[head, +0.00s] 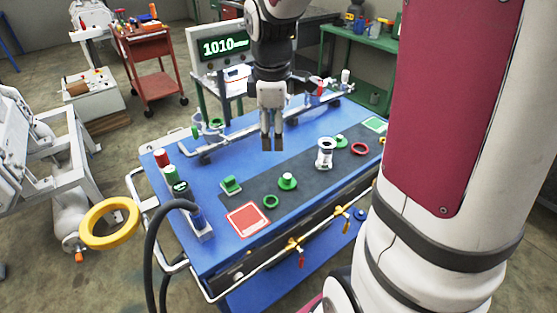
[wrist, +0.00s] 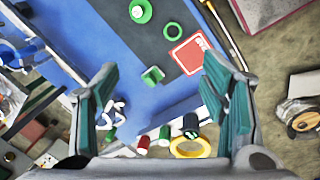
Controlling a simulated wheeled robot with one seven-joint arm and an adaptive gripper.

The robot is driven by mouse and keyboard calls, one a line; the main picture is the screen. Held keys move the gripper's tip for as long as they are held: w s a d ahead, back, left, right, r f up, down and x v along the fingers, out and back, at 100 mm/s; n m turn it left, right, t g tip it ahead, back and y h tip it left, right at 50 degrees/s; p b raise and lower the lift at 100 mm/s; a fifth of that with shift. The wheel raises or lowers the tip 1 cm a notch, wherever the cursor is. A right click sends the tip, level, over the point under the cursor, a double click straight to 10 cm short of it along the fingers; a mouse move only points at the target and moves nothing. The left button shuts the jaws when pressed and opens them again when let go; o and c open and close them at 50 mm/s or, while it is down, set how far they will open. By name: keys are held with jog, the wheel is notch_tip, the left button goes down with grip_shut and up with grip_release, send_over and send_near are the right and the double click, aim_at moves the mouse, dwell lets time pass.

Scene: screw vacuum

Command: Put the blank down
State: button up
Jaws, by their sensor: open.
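I cannot tell for certain which part is the blank; a green disc with a raised knob (head: 287,181) stands on the dark strip of the blue table (head: 240,139). It also shows near the top of the wrist view (wrist: 141,11). My gripper (head: 272,147) points down above the table, behind the disc in the head view. It is open, with nothing between its fingers (wrist: 160,64). A red square pad (head: 248,219) lies bare on the near side of the strip. A green square pad (head: 375,124) lies at the far right end.
A green ring (head: 270,201), a green block (head: 231,185), a white flanged cylinder (head: 324,157) and a red ring (head: 359,148) lie along the strip. A pipe assembly (head: 240,141) runs along the back. A display reads 1010 (head: 224,46).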

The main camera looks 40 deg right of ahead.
jog(key=s+a+r+m+t, duration=0.1)
jog(key=s+a+r+m, duration=0.2)
jog(key=s, duration=0.3)
jog(key=s+a+r+m+t, duration=0.1)
jog(key=s+a+r+m, duration=0.1)
jog(key=s+a+m, duration=0.2)
jog(key=s+a+r+m+t+y, duration=0.1)
jog(key=s+a+r+m, duration=0.2)
jog(key=s, duration=0.5)
jog(key=shift+a+r, duration=0.3)
jog(key=shift+a, duration=0.5)
